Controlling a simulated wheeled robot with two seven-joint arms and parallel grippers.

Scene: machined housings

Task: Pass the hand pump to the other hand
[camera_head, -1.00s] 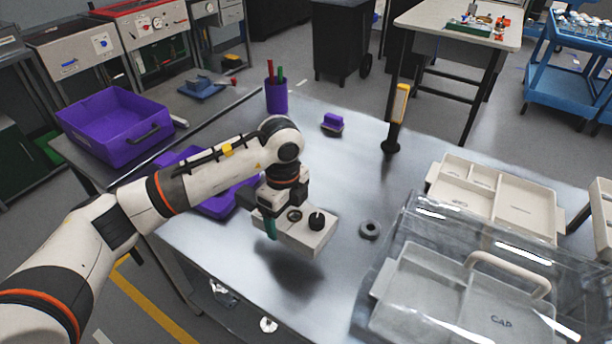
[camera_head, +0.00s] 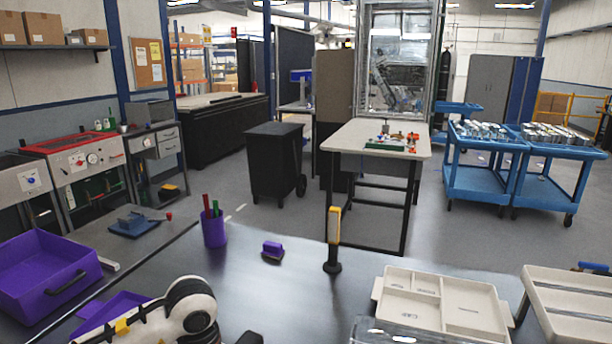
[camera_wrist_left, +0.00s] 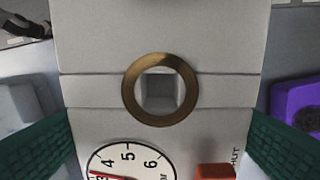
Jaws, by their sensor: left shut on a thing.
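The hand pump (camera_wrist_left: 215,125), which I take to be the pale boxy block, fills the middle of the left wrist view. It has a brass ring around a square hole, a round dial with a red needle, a red knob and lettering that reads "SHUT". My left gripper (camera_wrist_left: 160,146) has green finger pads on both sides of the block and is shut on it. In the head view only the upper part of my left arm shows at the bottom left; the gripper and pump are below the frame. My right gripper is not in view.
On the metal table (camera_head: 290,300) stand a purple cup with pens (camera_head: 214,231), a purple-topped brush-like item (camera_head: 272,251) and an upright yellow-and-black tool (camera_head: 334,240). Pale divided trays (camera_head: 378,292) lie at right. A purple bin (camera_head: 40,285) is at left.

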